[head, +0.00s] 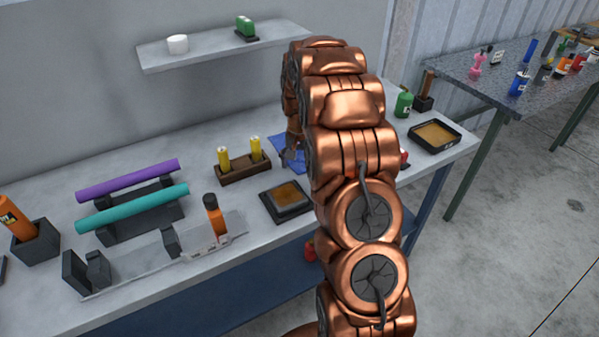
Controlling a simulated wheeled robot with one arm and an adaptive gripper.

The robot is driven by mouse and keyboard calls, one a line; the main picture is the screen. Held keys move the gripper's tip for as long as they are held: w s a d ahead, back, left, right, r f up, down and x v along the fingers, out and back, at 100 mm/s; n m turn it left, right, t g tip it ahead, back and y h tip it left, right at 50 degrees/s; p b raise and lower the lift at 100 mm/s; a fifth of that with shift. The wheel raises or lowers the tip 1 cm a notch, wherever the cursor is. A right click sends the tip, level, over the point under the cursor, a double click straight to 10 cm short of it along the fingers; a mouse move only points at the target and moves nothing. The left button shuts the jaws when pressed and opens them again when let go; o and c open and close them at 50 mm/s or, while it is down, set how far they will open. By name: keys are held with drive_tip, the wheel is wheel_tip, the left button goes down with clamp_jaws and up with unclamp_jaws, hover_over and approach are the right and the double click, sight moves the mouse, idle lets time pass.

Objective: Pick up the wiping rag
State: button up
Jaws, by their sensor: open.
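A blue cloth, which looks like the wiping rag (278,142), lies flat on the grey workbench behind my arm. My arm hides its right part. My gripper (291,159) points down over the rag at the near side of the visible cloth. It looks small and partly hidden by my arm, with its fingers open and nothing seen between them. I cannot tell whether the fingertips touch the cloth.
A dark tray (287,202) lies in front. Purple (128,181) and teal (133,208) tubes rest on a rack. Right are a black tray (435,136) and green bottle (403,104). A shelf (212,47) hangs above.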

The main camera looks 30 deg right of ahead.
drive_tip(key=shift+f, duration=0.35)
drive_tip(key=shift+f, duration=0.25)
drive_tip(key=shift+c, duration=0.6)
drive_tip(key=shift+s+f, duration=0.1)
drive_tip(key=c, duration=0.6)
wheel_tip(320, 180, up, 4)
drive_tip(key=shift+f, duration=0.2)
drive_tip(key=c, duration=0.8)
wheel_tip(320, 180, up, 8)
drive_tip(key=shift+p, duration=0.3)
clamp_jaws()
drive_tip(key=shift+r, duration=0.35)
